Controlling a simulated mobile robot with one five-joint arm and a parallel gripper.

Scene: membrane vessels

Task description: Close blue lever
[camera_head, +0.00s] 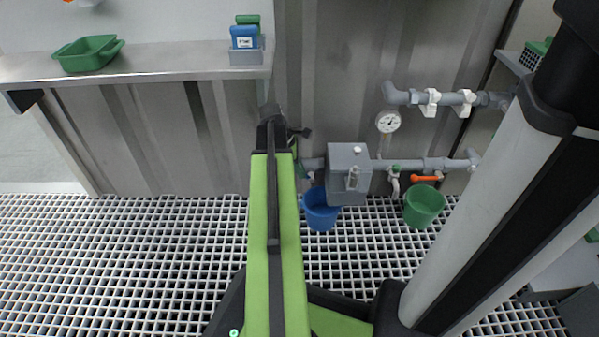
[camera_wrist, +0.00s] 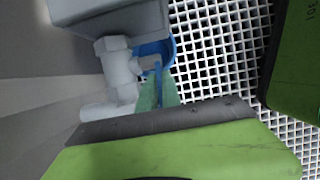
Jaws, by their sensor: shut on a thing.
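The blue lever (camera_wrist: 158,82) shows in the wrist view as a narrow blue strip beside a pale grey pipe fitting (camera_wrist: 118,68). My gripper (camera_wrist: 158,92) has its two green fingertips on either side of the strip, shut on it. Most of the lever is hidden between the fingers. In the head view my green arm covers this spot, and I cannot make out the lever there.
A blue bucket (camera_head: 320,212) stands on the grating below a grey box (camera_head: 348,172). To the right are a green bucket (camera_head: 424,207), an orange lever (camera_head: 426,178) and a gauge (camera_head: 388,121). A shelf (camera_head: 150,60) is at left. The left floor grating (camera_head: 120,240) is clear.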

